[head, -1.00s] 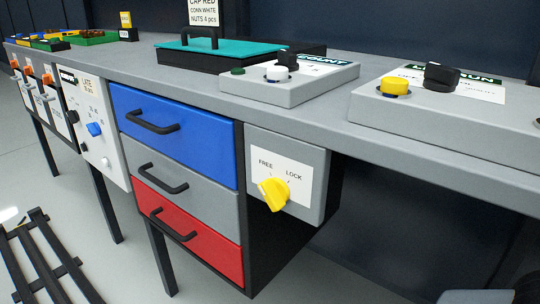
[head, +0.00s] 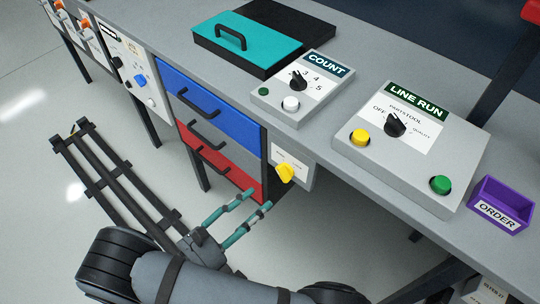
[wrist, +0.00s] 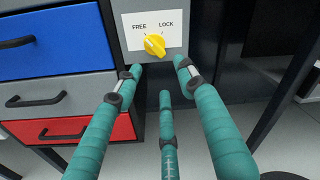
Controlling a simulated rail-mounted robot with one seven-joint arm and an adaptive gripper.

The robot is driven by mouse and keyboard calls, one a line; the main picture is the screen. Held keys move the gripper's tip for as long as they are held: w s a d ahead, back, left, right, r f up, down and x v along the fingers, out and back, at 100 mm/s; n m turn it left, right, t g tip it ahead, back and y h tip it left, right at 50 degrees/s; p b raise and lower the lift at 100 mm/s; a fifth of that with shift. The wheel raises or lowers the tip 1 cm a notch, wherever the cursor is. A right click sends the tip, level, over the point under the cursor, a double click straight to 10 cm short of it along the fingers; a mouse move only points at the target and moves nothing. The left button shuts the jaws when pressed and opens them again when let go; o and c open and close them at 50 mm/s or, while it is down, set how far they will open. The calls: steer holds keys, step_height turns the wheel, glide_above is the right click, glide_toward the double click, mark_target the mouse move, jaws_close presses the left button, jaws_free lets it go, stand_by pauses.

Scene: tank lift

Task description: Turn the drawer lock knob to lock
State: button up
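The yellow drawer lock knob (wrist: 155,46) sits on a grey panel with a white label (wrist: 152,30) reading FREE on the left and LOCK on the right. Its grip slants from upper left to lower right, with its upper end toward FREE. The knob also shows in the head view (head: 285,173). My gripper (wrist: 160,74) has teal fingers, spread apart with nothing between them. In the wrist view the fingertips are just below the knob. In the head view my gripper (head: 259,199) is to the lower left of the knob, apart from it.
Blue (head: 210,108), grey and red drawers with black handles are left of the knob, all closed. The bench top (head: 330,120) overhangs above, carrying the COUNT box (head: 285,104) and LINE RUN box (head: 440,145).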

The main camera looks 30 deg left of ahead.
mark_target(284, 172)
steer(key=a+r+p+x, duration=0.1)
steer(key=x, duration=0.7)
steer(key=shift+w+r+n+t+y, duration=0.3)
steer(key=shift+w+n+y, duration=0.1)
steer(key=shift+w, duration=0.05)
jaws_close()
stand_by(0.4)
